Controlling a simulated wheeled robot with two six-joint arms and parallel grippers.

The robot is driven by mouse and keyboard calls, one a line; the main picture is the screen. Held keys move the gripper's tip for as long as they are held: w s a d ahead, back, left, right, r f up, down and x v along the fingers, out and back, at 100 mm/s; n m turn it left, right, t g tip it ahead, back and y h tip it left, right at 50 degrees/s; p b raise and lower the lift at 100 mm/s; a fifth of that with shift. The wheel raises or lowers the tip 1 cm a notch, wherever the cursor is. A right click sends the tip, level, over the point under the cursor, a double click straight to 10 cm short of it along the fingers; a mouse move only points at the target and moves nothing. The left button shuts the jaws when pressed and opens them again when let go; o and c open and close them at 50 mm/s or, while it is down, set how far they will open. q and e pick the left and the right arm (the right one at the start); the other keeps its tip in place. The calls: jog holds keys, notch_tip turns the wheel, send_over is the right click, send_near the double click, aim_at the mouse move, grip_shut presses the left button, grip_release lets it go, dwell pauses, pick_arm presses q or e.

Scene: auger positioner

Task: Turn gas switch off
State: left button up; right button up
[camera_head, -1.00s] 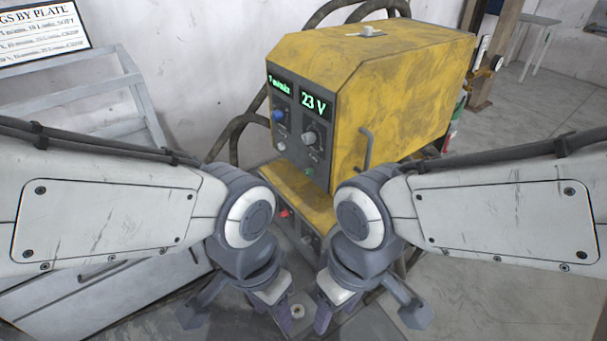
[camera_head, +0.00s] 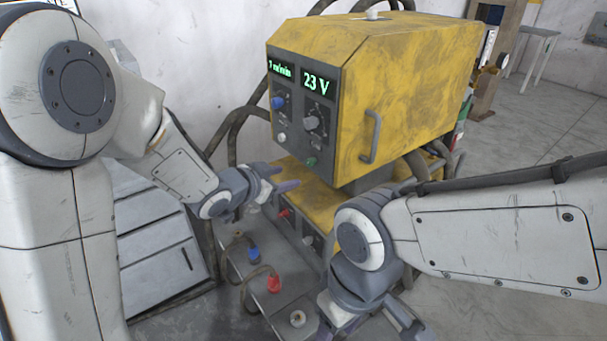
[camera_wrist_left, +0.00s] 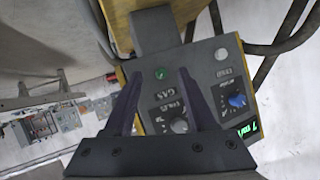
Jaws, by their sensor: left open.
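The welding unit's yellow box (camera_head: 400,90) has a dark front panel. A small green switch (camera_head: 310,162) sits low on its right column, below a large knob (camera_head: 311,122). In the left wrist view the panel is upside down, and the green switch (camera_wrist_left: 160,73) lies beside the GAS label. My left gripper (camera_head: 282,178) is open and empty, just below and left of the panel. In the left wrist view its fingertips (camera_wrist_left: 158,80) frame the green switch; I cannot tell the remaining gap. My right gripper (camera_head: 335,325) is low in front, partly cut off by the bottom edge.
Beside the switch are a white button (camera_head: 282,138) and a blue knob (camera_head: 278,102). A metal handle (camera_head: 371,138) sticks out from the box's side.

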aim_at(308, 164)
pick_arm(q)
jog(key=w+d+h, duration=0.1)
jog(key=w+h, duration=0.1)
jog(key=w+d+f+m+h+b, duration=0.1)
jog(key=w+d+h, duration=0.1)
jog(key=w+d+m+h+b, duration=0.1)
jog(key=w+d+h, duration=0.1)
jog(key=w+h, duration=0.1)
jog(key=shift+w+f+t, duration=0.1)
jog(key=shift+f+t, duration=0.2)
jog(key=shift+t, duration=0.1)
pick_arm(e)
notch_tip(308, 164, down, 4)
jog(key=shift+a+r, duration=0.1)
pick_arm(q)
grip_shut()
